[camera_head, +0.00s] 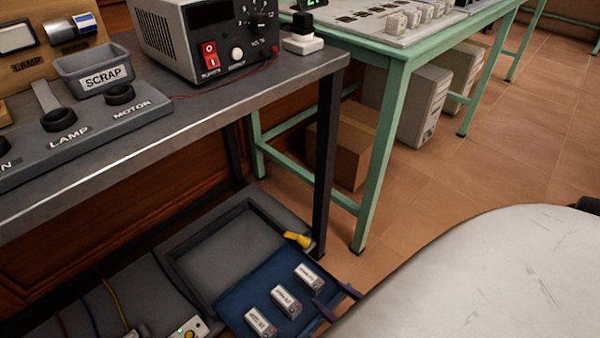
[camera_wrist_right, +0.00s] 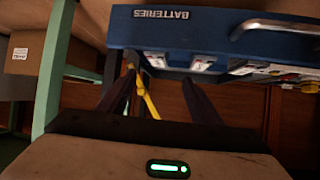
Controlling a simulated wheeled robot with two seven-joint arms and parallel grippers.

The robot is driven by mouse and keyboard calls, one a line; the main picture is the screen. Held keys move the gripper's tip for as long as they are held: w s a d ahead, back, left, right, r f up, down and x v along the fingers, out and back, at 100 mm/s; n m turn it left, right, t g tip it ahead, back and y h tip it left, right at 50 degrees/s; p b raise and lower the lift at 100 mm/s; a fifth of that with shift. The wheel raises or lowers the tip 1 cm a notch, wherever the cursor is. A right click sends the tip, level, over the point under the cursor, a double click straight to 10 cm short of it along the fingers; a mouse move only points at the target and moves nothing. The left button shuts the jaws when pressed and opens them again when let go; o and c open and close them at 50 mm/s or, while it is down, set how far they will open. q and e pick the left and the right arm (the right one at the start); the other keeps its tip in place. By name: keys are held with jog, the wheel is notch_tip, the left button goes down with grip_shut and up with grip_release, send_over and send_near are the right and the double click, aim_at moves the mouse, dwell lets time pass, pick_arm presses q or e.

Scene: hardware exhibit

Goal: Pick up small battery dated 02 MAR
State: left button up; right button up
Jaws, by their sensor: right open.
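Three small white-labelled batteries lie in a row in the blue tray (camera_head: 238,318) at the bottom of the head view: a near one (camera_head: 260,323), a middle one (camera_head: 285,301) and a far one (camera_head: 308,276). Their dates are too small to read, so I cannot tell which is 02 MAR. In the right wrist view, the tray (camera_wrist_right: 215,33) shows its BATTERIES lettering upside down, with batteries (camera_wrist_right: 202,63) partly visible at its edge. My right gripper (camera_head: 335,289) is open and empty at the tray's right edge, beside the far battery; its dark fingers show in the wrist view (camera_wrist_right: 160,78). My left gripper is out of view.
A grey bench (camera_head: 150,140) with a power supply (camera_head: 205,40) and a SCRAP bin (camera_head: 95,70) overhangs the tray area. Its dark leg (camera_head: 325,160) and a green table leg (camera_head: 380,160) stand behind the tray. A yellow piece (camera_head: 298,239) lies at the tray's back edge.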

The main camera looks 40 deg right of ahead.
aim_at(310, 277)
jog(key=b+x, duration=0.1)
jog(key=x, duration=0.1)
jog(key=d+b+x, duration=0.1)
jog(key=x, duration=0.1)
jog(key=shift+w+f, duration=0.15)
jog(key=shift+f, duration=0.2)
jog(key=b+x, duration=0.3)
jog(key=x, duration=0.2)
jog(key=shift+a+f, duration=0.1)
jog(key=shift+w+f+b, duration=0.1)
jog(key=shift+w+b, duration=0.2)
grip_shut()
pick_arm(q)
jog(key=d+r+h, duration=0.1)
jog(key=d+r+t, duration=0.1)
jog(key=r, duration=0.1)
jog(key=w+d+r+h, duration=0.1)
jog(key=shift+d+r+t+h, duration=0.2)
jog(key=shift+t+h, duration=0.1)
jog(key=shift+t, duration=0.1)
pick_arm(e)
jog(key=shift+r, duration=0.2)
